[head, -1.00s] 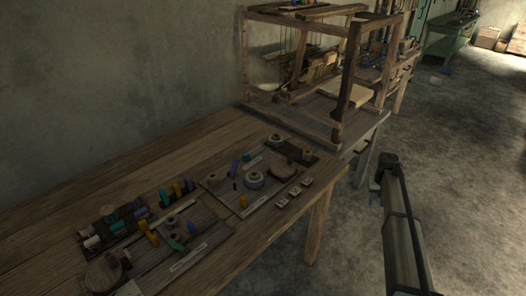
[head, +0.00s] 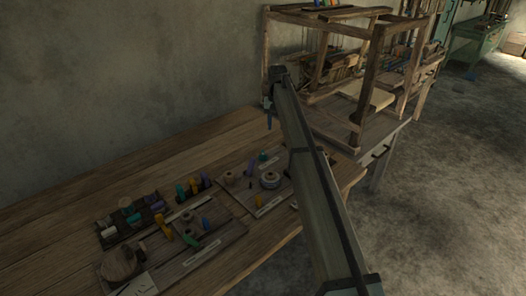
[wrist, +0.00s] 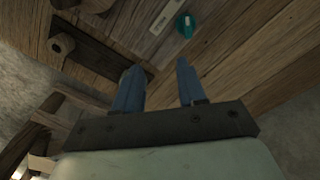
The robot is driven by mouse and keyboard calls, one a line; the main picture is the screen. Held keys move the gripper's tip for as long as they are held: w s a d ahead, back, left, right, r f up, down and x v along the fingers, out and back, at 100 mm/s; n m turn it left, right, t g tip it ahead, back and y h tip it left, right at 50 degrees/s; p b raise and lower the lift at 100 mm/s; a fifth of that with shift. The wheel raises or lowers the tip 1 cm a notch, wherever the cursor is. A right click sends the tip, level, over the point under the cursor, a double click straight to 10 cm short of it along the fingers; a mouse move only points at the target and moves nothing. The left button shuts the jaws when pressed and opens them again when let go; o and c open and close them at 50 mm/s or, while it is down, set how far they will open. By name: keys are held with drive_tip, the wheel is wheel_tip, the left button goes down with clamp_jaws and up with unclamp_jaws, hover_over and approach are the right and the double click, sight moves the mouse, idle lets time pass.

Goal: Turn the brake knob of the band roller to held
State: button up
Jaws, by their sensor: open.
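A teal knob (wrist: 186,25) with a pale pointer mark sits on a wooden board in the wrist view, beside a pale label strip (wrist: 166,17). A teal piece that seems to be the same knob (head: 264,156) shows in the head view. I cannot tell its setting or whether it is the band roller's brake. My gripper (wrist: 156,68) is open and empty, its two blue fingers apart, with the knob ahead and a little right of them in the wrist view. In the head view my gripper (head: 268,122) hangs above the back of the bench.
The wooden handloom (head: 374,80) stands to the right of my gripper. Several spools and pegs fill the boards on the bench; a white-topped spool (head: 269,180) is nearby. A dark strip with wooden spools (wrist: 62,43) lies left in the wrist view. The back of the bench (head: 190,150) is clear.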

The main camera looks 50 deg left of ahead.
approach(263, 152)
wheel_tip(263, 152, down, 9)
drive_tip(key=shift+w+a, duration=0.15)
idle(0.6)
clamp_jaws()
idle(0.4)
